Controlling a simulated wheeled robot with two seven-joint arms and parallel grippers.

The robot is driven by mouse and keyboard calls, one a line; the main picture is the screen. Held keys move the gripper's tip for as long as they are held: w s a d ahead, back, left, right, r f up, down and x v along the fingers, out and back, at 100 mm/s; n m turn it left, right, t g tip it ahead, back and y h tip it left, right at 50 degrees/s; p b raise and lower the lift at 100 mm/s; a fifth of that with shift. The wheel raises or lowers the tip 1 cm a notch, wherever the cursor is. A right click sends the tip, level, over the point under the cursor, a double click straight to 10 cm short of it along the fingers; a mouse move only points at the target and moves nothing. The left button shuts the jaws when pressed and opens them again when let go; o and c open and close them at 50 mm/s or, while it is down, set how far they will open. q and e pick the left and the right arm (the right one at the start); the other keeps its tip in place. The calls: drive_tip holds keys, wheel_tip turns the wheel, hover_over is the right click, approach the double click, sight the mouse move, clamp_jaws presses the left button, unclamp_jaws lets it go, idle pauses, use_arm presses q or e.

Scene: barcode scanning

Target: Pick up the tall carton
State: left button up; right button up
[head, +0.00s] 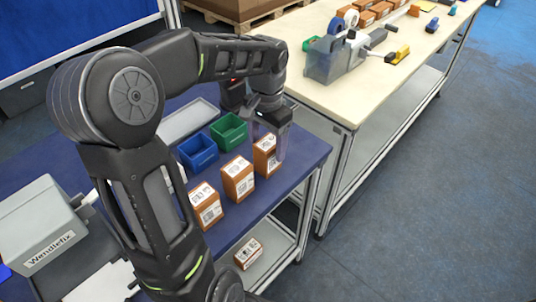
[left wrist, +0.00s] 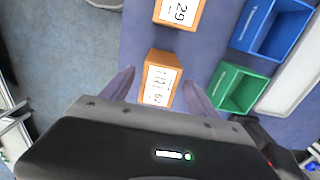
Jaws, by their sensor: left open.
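Three orange-brown cartons with white labels stand in a row on the blue table: a near one (head: 207,203), a middle one (head: 238,178) and a far right one (head: 266,160). Which is the tall one is hard to tell by height. My left gripper (head: 268,141) is open, pointing down at the far right carton. In the left wrist view, that carton (left wrist: 161,80) lies between the two spread, see-through fingers, with a gap visible on each side. The middle carton (left wrist: 179,11) is at the top edge there. My right gripper is out of view.
A green bin (head: 229,131) and a blue bin (head: 198,151) stand close beside the cartons. Another carton (head: 248,253) lies on the lower shelf. A grey box (head: 42,228) is at left. A cream table (head: 360,96) with a tape holder (head: 328,63) stands behind.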

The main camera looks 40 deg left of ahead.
use_arm(q)
drive_tip(key=shift+d+f+p, duration=0.1)
drive_tip(key=shift+f+p, duration=0.4)
drive_tip(key=shift+f, duration=2.15)
clamp_jaws()
